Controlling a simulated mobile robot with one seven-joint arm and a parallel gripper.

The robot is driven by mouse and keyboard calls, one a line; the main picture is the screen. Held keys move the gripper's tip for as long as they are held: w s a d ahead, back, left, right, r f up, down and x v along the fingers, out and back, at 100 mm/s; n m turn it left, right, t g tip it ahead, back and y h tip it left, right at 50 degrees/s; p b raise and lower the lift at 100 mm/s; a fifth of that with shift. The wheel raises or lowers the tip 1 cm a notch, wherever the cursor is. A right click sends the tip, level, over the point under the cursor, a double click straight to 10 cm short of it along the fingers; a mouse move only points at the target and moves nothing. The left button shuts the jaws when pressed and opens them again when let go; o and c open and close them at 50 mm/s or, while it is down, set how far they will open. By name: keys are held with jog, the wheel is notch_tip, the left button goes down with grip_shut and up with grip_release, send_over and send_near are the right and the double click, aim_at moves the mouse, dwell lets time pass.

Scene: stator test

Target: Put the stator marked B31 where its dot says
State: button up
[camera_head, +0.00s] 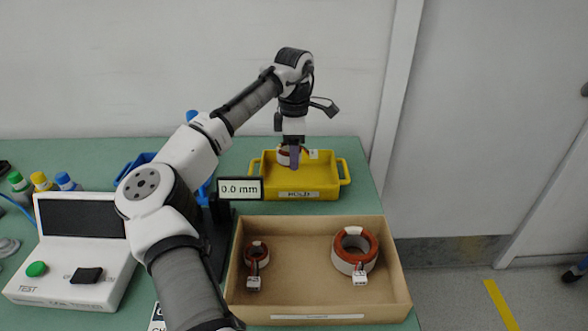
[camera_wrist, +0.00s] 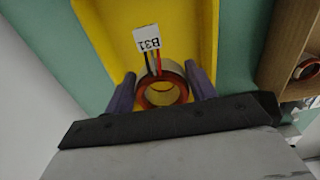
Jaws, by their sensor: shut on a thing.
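The stator marked B31 (camera_wrist: 162,92) is a small ring with a copper-orange winding, a pale rim and several coloured leads to a white tag (camera_wrist: 148,40) reading B31. My gripper (camera_wrist: 162,88) is shut on it, one purple finger on each side. In the head view my gripper (camera_head: 291,156) is at the yellow tray (camera_head: 328,183) labelled HOLD, and the stator (camera_head: 283,158) shows partly behind a finger. The tray also lies beneath it in the wrist view (camera_wrist: 200,18). I cannot tell whether the stator touches the tray floor. I see no dot on it.
A cardboard box (camera_head: 320,222) in front holds a small stator (camera_head: 257,252) at left and a larger one (camera_head: 354,250) at right. A display (camera_head: 240,189) reads 0.0 mm. A white tester (camera_head: 75,275) and several bottles stand left. A blue bin (camera_head: 135,170) is partly hidden by my arm.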

aim_at(294, 180)
jog(key=shift+f, duration=2.75)
jog(key=shift+f, duration=0.1)
jog(key=o, duration=1.2)
jog(key=shift+o, duration=0.2)
notch_tip(294, 180, up, 12)
